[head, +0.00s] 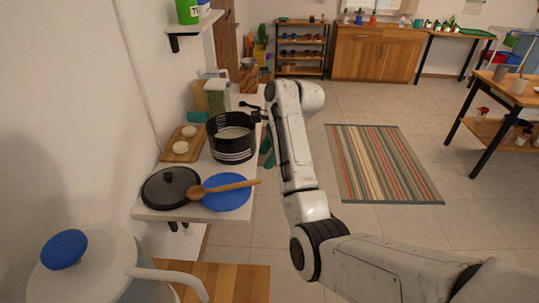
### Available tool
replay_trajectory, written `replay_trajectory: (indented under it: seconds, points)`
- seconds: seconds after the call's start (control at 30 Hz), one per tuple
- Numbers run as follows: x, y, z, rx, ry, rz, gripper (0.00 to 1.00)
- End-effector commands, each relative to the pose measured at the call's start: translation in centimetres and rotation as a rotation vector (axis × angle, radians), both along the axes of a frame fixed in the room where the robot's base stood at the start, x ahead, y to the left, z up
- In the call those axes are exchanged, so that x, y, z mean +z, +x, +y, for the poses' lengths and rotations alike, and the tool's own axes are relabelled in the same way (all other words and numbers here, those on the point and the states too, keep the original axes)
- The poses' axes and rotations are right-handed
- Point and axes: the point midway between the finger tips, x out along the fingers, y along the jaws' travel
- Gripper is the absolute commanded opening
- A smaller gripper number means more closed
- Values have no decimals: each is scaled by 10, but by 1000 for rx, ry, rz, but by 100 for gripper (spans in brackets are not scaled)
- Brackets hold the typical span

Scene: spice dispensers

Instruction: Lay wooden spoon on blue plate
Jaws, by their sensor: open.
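The wooden spoon (233,186) lies across the blue plate (230,202) on the white counter. Its bowl end is at the plate's left rim, beside or over the edge of the black lidded pan; I cannot tell whether it touches the pan. Its handle extends past the plate's right rim. My gripper (258,117) is beyond the plate, near the right side of the black pot. It is open and apart from the spoon. Its fingertips are small and partly hidden by my arm.
A black pan with a lid (171,187) sits left of the plate. A black pot (231,138), a wooden board (178,155) with two pale round pieces and a glass jar (217,96) stand farther back. A large pale kettle (95,270) is in front. Open floor lies right.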

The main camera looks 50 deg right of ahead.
Motion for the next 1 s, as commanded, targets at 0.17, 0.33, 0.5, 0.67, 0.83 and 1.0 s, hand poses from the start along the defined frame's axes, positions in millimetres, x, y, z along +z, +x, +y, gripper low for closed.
replay_trajectory:
  seconds: [0.17, 0.33, 0.5, 0.67, 0.83, 1.0]
  points:
    - [5, -2, -1, 0, 0, 0, 47]
    - [-13, -12, 9, 64, -39, 7, 47]
    - [-69, -52, 45, 330, -181, 24, 47]
    - [-118, -106, 89, 680, -335, 35, 47]
    - [-153, -173, 132, 1077, -463, 37, 47]
    - [-169, -243, 170, 1480, -556, 20, 47]
